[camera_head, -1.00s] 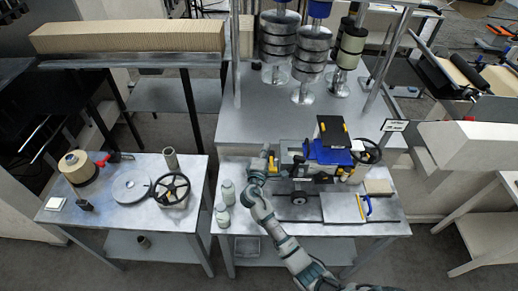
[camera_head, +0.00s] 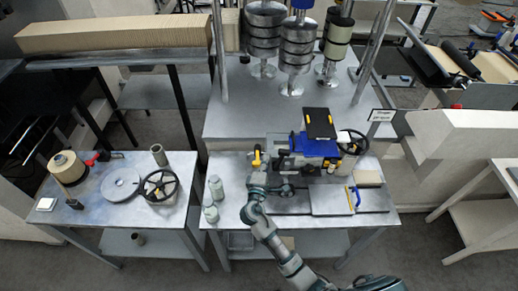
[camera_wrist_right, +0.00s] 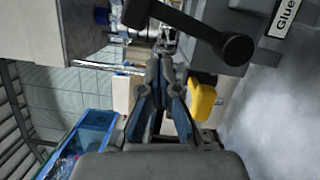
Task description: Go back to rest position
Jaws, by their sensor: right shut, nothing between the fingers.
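My right arm reaches in from the lower right in the head view. My right gripper (camera_head: 286,189) is over the left part of the middle bench, in front of the machine with the blue block (camera_head: 318,145). In the right wrist view my right gripper (camera_wrist_right: 165,62) has its fingers together with nothing between them. A yellow handle (camera_head: 257,157) stands close behind the gripper; a yellow part (camera_wrist_right: 202,97) also shows beside the fingers in the wrist view. My left gripper is not in view.
Two pale bottles (camera_head: 215,188) stand at the bench's left edge. A white panel (camera_head: 333,201) lies to the right of the gripper. A side table (camera_head: 112,222) at left holds a spool (camera_head: 66,166) and a handwheel (camera_head: 161,186). A dark handle (camera_wrist_right: 238,48) is near the fingers in the wrist view.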

